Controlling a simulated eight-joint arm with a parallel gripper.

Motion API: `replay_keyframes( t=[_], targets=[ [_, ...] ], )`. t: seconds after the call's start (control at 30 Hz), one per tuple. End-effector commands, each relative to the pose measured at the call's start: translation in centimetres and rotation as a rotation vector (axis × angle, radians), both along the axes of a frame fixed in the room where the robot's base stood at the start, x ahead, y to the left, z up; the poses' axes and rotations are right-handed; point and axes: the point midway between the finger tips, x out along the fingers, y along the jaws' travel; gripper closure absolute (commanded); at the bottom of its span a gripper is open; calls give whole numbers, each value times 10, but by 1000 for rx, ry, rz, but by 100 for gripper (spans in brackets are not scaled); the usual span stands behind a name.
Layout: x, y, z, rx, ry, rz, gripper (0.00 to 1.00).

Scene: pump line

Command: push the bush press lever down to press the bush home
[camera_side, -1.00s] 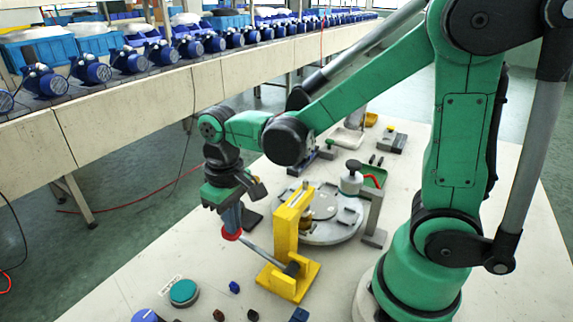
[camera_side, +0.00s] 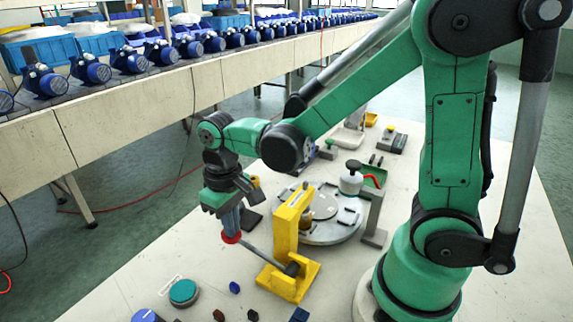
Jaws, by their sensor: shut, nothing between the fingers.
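The yellow bush press (camera_side: 290,240) stands on the table in front of a round grey turntable (camera_side: 330,225). Its grey lever (camera_side: 260,254) runs from a dark pivot at the press base up and left to a red knob (camera_side: 231,238). My gripper (camera_side: 230,224) points down with its fingers shut, right at the top of the red knob, and appears to touch it. The lever slopes, with the knob end higher than the pivot in the picture.
A teal button (camera_side: 184,292) and a blue one (camera_side: 146,316) sit at the front left. Several small blocks lie along the front edge. A conveyor with blue pumps (camera_side: 90,68) runs behind.

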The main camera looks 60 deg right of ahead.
Motion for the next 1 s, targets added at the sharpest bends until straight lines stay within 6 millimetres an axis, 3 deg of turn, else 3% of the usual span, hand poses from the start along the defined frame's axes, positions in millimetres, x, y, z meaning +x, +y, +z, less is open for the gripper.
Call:
replay_keyframes(
  t=[0.37,1.0],
  targets=[
    [0,0,2,0,0,0,100],
    [1,0,24,0,0,0,100]
  ],
)
